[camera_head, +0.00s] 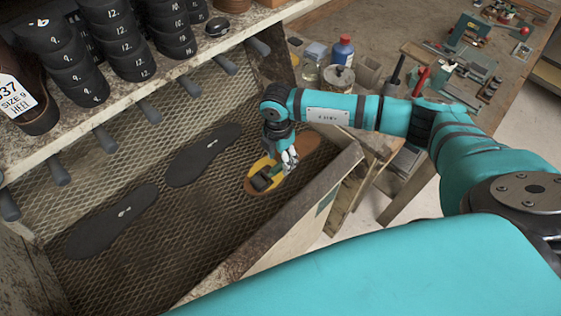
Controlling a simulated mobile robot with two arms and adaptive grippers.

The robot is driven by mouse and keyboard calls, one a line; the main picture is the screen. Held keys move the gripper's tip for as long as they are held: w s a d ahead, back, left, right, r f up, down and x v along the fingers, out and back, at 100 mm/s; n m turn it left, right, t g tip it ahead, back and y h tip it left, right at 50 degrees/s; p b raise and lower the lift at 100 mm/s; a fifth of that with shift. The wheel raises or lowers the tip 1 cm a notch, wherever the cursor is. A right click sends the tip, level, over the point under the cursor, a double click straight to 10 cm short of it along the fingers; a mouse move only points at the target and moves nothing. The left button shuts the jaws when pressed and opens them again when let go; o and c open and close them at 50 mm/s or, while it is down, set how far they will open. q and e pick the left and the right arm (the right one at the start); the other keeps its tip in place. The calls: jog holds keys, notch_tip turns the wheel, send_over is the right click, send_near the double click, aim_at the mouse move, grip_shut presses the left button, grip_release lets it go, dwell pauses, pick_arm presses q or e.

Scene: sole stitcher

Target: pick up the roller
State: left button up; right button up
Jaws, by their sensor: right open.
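What looks like the roller (262,181), a small dark green and black piece, lies at the right end of the mesh-floored bin. A tan and yellow sole-shaped piece (252,187) is under or beside it. My right gripper (288,161) reaches in from the right and points down, with its fingers close above the roller. It is open, with nothing seen between its fingers. The gripper hides part of the roller, and I cannot tell whether they touch. My left gripper is out of view.
Two black soles (204,154) (111,221) lie on the mesh. A wooden bin wall (292,213) stands in front. A shelf with stacked black heels (122,44) and grey pegs (149,111) overhangs the back. A workbench (405,22) with bottles and tools is at the right.

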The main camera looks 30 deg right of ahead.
aim_at(280, 164)
jog(key=shift+d+f+p, duration=0.1)
jog(key=shift+f+p, duration=0.2)
jog(key=shift+f, duration=1.2)
jog(key=shift+c, duration=0.4)
grip_shut()
